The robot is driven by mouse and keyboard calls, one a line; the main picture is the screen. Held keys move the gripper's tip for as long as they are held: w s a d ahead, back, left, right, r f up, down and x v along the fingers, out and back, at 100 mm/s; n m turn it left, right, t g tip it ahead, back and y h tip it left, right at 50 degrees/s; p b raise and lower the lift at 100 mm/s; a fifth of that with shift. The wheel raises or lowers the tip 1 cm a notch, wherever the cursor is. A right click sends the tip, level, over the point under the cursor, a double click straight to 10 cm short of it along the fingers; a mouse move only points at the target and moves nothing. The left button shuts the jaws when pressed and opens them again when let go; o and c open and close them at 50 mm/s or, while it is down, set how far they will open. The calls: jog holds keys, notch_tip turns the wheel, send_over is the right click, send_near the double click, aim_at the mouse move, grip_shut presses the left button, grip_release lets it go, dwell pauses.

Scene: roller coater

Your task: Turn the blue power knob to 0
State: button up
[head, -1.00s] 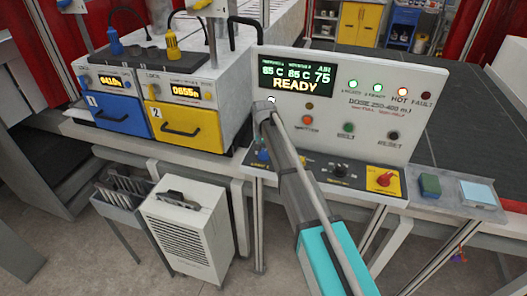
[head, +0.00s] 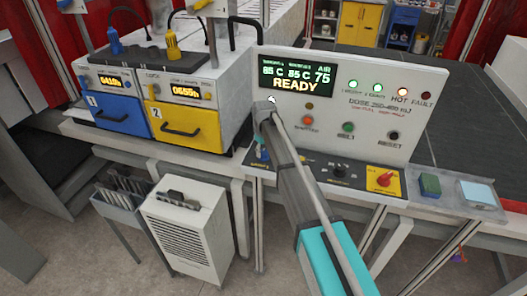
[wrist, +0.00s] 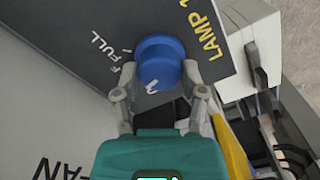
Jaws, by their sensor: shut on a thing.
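I cannot read a 0 mark. My gripper (wrist: 158,80) is around the knob, one finger on each side, and shut on it. In the head view my arm reaches to the left end of the control panel (head: 330,120), and my gripper is largely hidden behind it there.
Blue (head: 118,113) and yellow (head: 185,125) lamp units stand left of the panel. Its display reads READY.

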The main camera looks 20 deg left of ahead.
jog(key=n, duration=0.6)
dwell(0.4)
jog(key=shift+s, duration=0.1)
jog(key=o, duration=1.2)
jog(key=shift+c, duration=0.2)
